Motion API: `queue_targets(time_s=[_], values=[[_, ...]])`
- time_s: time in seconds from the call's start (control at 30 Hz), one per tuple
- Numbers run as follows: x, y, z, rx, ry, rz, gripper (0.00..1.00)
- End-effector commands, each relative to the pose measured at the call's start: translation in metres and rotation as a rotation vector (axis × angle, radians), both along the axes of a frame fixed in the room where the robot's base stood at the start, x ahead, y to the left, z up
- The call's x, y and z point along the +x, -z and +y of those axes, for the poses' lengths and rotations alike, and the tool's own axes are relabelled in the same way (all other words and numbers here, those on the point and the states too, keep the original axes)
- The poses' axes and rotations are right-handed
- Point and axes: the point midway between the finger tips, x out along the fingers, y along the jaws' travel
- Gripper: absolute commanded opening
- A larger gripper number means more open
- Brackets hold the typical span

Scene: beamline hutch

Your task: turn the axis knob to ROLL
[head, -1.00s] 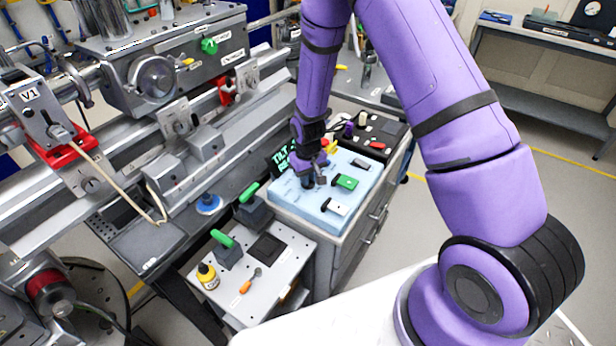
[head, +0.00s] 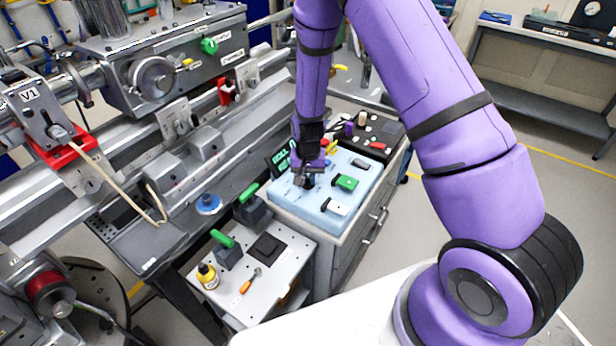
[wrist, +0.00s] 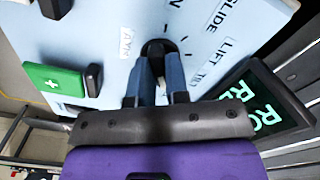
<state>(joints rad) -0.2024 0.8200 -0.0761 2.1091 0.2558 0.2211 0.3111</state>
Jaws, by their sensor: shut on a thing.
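The black axis knob (wrist: 157,46) sits on the light blue panel (wrist: 95,30), among printed labels such as SLIDE and LIFT. My gripper (wrist: 156,68) is shut on the knob, with a finger on either side of it. In the head view my gripper (head: 305,178) is over the panel (head: 289,203) and mostly hides the knob. The dark display (head: 281,165) behind the panel reads ROLL in green. The display (wrist: 262,100) also shows in the wrist view, with its text partly cut off.
A green plus button (wrist: 52,80) is left of the knob in the wrist view. A white-labelled control (head: 335,207) stands near the panel's front edge. A black box (head: 384,132) with small knobs lies behind.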

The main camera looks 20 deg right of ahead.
Motion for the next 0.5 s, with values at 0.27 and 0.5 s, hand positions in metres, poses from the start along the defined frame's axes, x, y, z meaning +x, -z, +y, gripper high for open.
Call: queue_targets(time_s=[0.27,0.5], values=[[0.0001,-0.0003,0.0002,0.000,0.010,0.000,0.00],[0.0001,-0.0003,0.0002,0.001,0.009,0.000,0.33]])
